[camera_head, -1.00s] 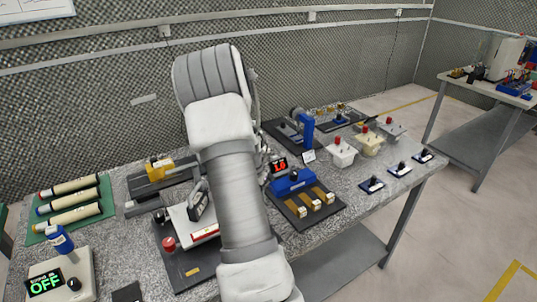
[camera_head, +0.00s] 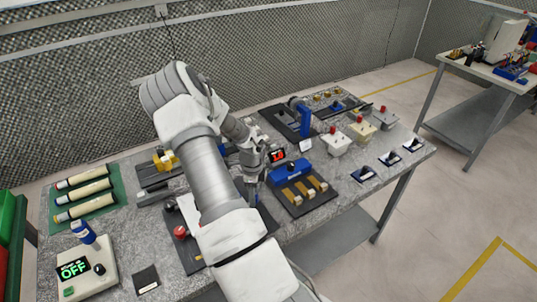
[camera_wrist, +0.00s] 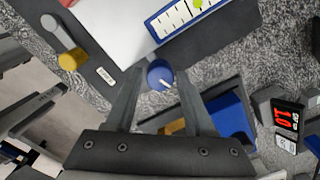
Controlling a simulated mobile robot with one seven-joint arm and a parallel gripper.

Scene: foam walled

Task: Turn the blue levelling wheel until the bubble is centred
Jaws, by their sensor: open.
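The blue levelling wheel (camera_wrist: 160,74) shows in the wrist view as a small round knob with a pale mark. It sits at the edge of a white plate (camera_wrist: 112,30). A blue-framed level vial (camera_wrist: 188,14) with a white scale and a green bubble lies on the plate, partly cut off by the top edge, so I cannot tell whether the bubble is centred. My gripper (camera_wrist: 158,70) is open, its fingertips to either side of the wheel; contact cannot be told. In the head view my gripper (camera_head: 253,192) is over the device; my arm covers much of it.
A blue block device (camera_head: 291,172) with several wooden blocks stands close to the right of my gripper. A red knob (camera_head: 181,232) is left of my forearm. Red-knobbed boxes (camera_head: 336,143) stand further right.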

